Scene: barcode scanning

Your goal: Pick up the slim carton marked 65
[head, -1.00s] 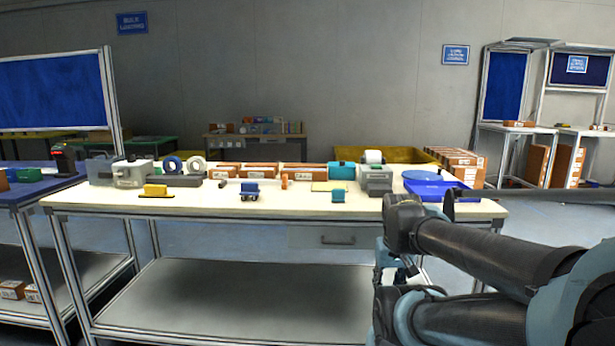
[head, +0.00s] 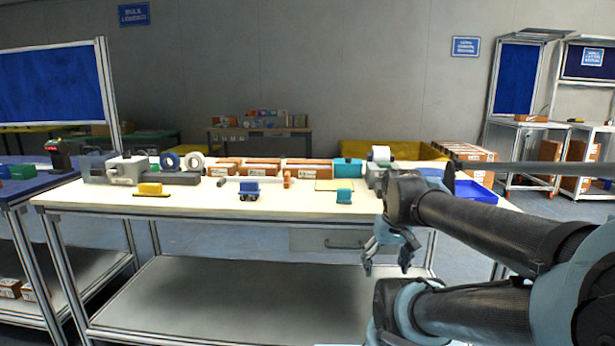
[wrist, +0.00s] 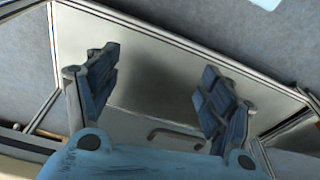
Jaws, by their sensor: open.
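Several low brown cartons lie in a row along the back of the white-topped table (head: 280,206), among them a left one (head: 222,169), a middle one (head: 262,167) and a right one (head: 308,170). Their markings are too small to read, so I cannot tell which is marked 65. My gripper (head: 387,268) hangs open and empty in front of the table's right part, below the tabletop edge. In the wrist view, its two blue-padded fingers (wrist: 158,80) are spread wide, with the metal lower shelf and a drawer handle beyond; no carton shows there.
A drawer (head: 328,240) hangs under the tabletop. The lower shelf (head: 240,295) is bare.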

